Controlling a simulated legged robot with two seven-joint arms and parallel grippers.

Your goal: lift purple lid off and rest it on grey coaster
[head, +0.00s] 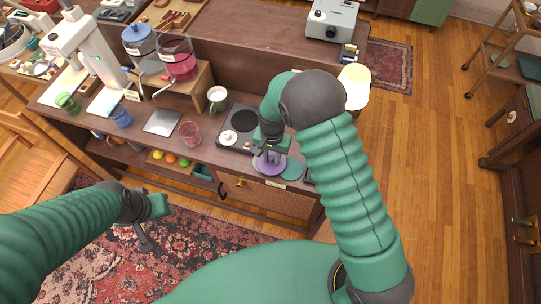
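The purple lid (270,167) is a round disc near the front edge of the long wooden counter. My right gripper (268,157) points down right over its middle, with the fingertips at or just above it. Whether they grip a knob is too small to tell. What lies under the lid is hidden. A flat grey square (162,122), perhaps the grey coaster, lies further left on the counter. A teal round disc (292,170) lies just right of the lid. My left gripper (144,238) hangs over the rug, away from the counter, empty with its fingers apart.
A hot plate (241,127) stands left of my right gripper. A pink glass (190,132), a green mug (217,98) and a blue cup (121,117) stand along the counter. A projector (332,20) is at the back. A wooden chair (45,170) stands at left.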

